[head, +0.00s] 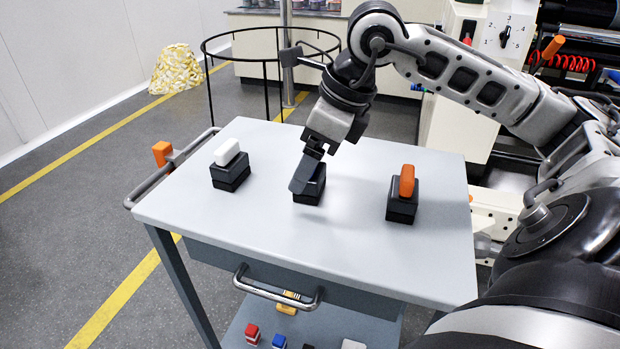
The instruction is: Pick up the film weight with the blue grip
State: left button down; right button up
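Three film weights with black block bases stand on the grey cart top (265,145). The left one has a white grip (227,151), the right one an orange grip (407,181). The middle weight (315,191) has its grip hidden behind my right gripper (303,176), so I cannot see its colour. The dark fingers are down at the top of this weight; whether they are closed on it I cannot tell. A small blue-topped piece (279,341) shows on the lower shelf, partly cut off. My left gripper is out of view.
The lower shelf also holds red-topped (252,332), yellow (287,307) and white (353,344) pieces. A push handle (150,187) with an orange block (161,152) is on the cart's left side. A black ring stand (265,62) is behind. The cart top between the weights is clear.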

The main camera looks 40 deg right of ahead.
jog(key=shift+x, duration=1.1)
jog(key=c, duration=1.4)
jog(key=shift+r, duration=0.1)
